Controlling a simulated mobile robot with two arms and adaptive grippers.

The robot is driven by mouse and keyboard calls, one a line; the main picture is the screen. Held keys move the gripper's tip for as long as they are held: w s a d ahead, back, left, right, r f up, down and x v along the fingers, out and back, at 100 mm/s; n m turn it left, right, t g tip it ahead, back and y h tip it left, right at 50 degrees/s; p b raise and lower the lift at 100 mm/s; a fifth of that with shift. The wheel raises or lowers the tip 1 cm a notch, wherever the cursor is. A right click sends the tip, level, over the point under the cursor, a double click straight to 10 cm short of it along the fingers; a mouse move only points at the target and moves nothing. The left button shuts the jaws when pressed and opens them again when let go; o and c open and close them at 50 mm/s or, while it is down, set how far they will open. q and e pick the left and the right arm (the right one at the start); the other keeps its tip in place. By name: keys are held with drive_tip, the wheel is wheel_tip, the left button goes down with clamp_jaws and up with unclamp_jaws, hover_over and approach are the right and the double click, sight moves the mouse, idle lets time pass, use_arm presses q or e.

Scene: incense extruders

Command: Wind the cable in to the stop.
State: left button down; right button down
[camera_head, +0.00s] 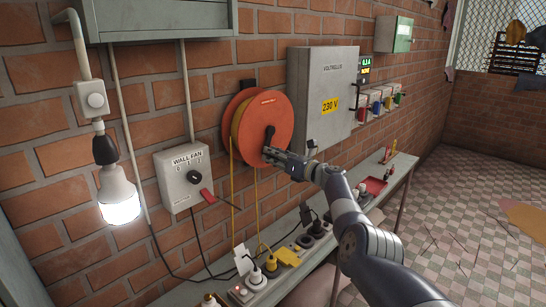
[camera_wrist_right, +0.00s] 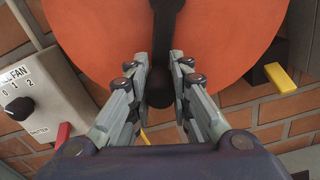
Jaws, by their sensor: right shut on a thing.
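An orange cable reel (camera_head: 262,120) is mounted on the brick wall, with yellow cable (camera_head: 232,190) hanging from it in strands down to the bench. A black crank handle (camera_head: 269,134) sits on the reel's front face. My right gripper (camera_head: 268,154) is at the lower part of the reel face, shut on the crank's grip. In the right wrist view the black handle (camera_wrist_right: 160,85) stands between the two fingers, in front of the orange disc (camera_wrist_right: 100,35). A yellow plug or connector (camera_head: 288,256) lies on the bench below. My left gripper is not in view.
A narrow bench (camera_head: 335,225) below carries sockets, plugs and a red tray (camera_head: 372,188). A wall fan switch box (camera_head: 184,176) is left of the reel, a grey voltage box (camera_head: 325,95) right of it. A lit bulb (camera_head: 118,205) hangs far left. Tiled floor at right has open room.

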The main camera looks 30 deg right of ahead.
drive_tip(key=shift+r, duration=0.1)
drive_tip(key=c, duration=1.4)
unclamp_jaws()
drive_tip(key=shift+d, duration=0.1)
drive_tip(key=shift+s+d+f, duration=0.2)
drive_tip(key=shift+s+d, duration=0.1)
drive_tip(key=shift+s, duration=0.3)
drive_tip(key=shift+v, duration=5.3)
drive_tip(key=shift+a+r, duration=0.15)
